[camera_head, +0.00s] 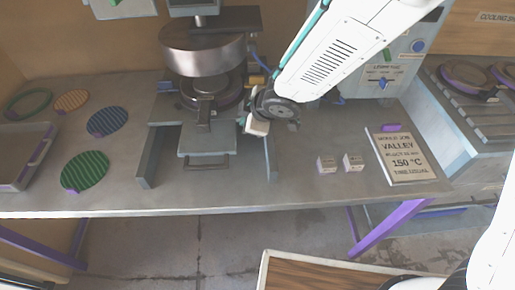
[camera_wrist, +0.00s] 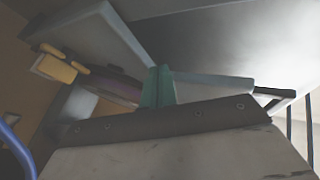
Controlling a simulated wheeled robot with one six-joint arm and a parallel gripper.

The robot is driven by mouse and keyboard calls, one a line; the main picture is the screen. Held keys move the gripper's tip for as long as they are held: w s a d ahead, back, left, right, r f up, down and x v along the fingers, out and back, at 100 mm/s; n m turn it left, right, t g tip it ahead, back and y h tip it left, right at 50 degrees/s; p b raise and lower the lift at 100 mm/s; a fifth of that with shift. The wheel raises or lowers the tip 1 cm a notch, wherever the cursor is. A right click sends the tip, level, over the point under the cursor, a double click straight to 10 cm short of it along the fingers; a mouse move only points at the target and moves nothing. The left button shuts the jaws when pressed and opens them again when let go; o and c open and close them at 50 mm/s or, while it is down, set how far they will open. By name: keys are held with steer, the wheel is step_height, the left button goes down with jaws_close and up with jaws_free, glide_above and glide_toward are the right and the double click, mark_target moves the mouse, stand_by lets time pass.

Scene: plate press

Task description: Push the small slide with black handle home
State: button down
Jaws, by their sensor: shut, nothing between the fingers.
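The small slide (camera_head: 207,139) is a flat grey-blue plate on the bench under the round metal press. Its dark handle (camera_head: 206,163) is at the front edge, and the plate sticks out towards the near side. My gripper (camera_head: 257,127) is to the right of the slide, beside the press, partly hidden by my wrist. In the wrist view my teal fingers (camera_wrist: 158,86) are together and hold nothing. A pale bar with a black end (camera_wrist: 274,92) shows just behind them; it may be the slide and handle. I cannot tell whether the fingers touch it.
Grey side rails (camera_head: 159,157) flank the slide. The press head (camera_head: 203,52) overhangs it. Two small pale blocks (camera_head: 327,164) and a sign (camera_head: 405,157) are to the right. Coloured discs (camera_head: 85,171) and a grey tray (camera_head: 24,157) are on the left. The bench front is mostly clear.

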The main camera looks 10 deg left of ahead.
steer(key=s+d+r, duration=0.6)
steer(key=s+r, duration=0.1)
steer(key=shift+r, duration=0.4)
stand_by(0.6)
steer(key=shift+s, duration=0.1)
